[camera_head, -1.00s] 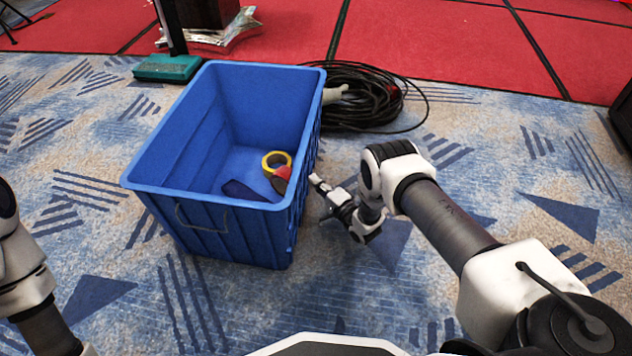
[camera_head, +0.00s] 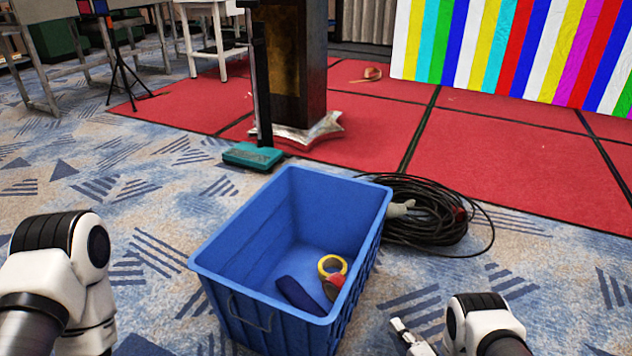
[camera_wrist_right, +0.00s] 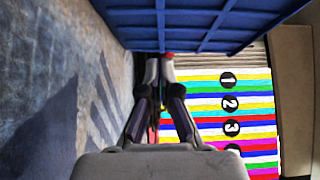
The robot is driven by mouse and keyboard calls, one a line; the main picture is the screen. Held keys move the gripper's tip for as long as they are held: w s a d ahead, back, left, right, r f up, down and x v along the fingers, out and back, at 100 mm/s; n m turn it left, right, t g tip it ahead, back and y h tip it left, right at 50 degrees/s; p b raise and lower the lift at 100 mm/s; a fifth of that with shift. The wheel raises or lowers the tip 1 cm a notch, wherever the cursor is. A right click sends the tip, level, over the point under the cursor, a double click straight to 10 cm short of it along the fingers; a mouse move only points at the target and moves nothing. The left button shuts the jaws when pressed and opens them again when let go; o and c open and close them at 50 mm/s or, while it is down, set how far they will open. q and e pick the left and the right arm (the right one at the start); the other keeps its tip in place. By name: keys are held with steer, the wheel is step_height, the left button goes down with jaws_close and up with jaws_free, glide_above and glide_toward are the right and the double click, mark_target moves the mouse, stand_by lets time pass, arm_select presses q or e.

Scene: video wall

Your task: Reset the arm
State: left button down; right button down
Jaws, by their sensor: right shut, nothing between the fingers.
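My right gripper (camera_head: 401,328) shows at the bottom of the head view, low beside the right side of the blue crate (camera_head: 262,318). In the right wrist view its two fingers (camera_wrist_right: 159,72) are together and hold nothing. The crate's ribbed wall (camera_wrist_right: 200,22) fills the top of that view, close beyond the fingertips. My left arm shows at the lower left of the head view, but its gripper is out of the frame.
In the crate lie a yellow tape roll (camera_head: 332,266) and a dark blue item (camera_head: 297,295). A coiled black cable (camera_head: 430,222) lies behind it at right. A teal base (camera_head: 252,156) stands behind. A striped video wall (camera_head: 520,45) is at the back.

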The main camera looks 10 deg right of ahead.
steer(key=w+a+r+n+g+h+p, duration=0.1)
steer(key=w+a+r+p, duration=0.2)
steer(key=r, duration=0.6)
steer(key=a+r+g+p, duration=0.25)
steer(key=r+p, duration=0.25)
steer(key=r, duration=0.4)
steer(key=s+f+n+g+h+p, duration=0.15)
steer(key=s+n+g, duration=0.5)
steer(key=s, duration=1.05)
steer(key=s+f+n+g+h, duration=0.15)
steer(key=s+n+g, duration=0.5)
steer(key=s, duration=1.05)
step_height(320, 180, up, 39)
steer(key=p, duration=3.8)
steer(key=shift+s+d+n+g+h+p, duration=0.2)
steer(key=shift+s+n+g+h+p, duration=0.1)
steer(key=shift+g+p, duration=0.15)
steer(key=shift+f, duration=0.1)
